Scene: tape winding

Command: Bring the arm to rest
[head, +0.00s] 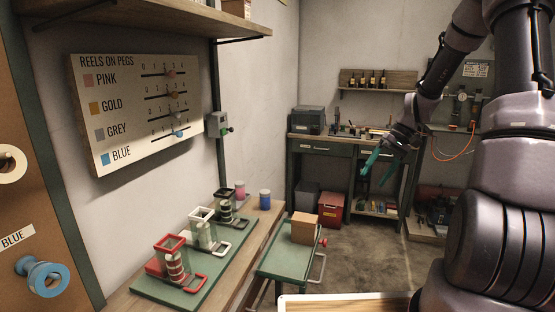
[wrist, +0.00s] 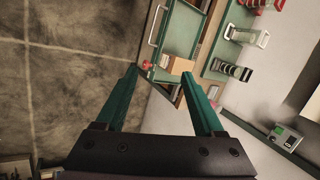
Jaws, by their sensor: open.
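My gripper (head: 377,167) is raised in the air at the right of the head view, in front of the far workbench. Its two teal fingers are apart with nothing between them. In the wrist view the open gripper (wrist: 160,82) points toward the green cart, which lies well beyond the fingertips. My arm comes in from the right edge of the head view and covers part of the back wall.
A green cart (head: 278,262) carries a cardboard box (head: 304,228). On the left bench, a green board (head: 163,291) holds several winding stands. A peg board (head: 137,108) hangs above. A workbench (head: 325,149) stands at the back. Floor (head: 358,250) right of the cart is clear.

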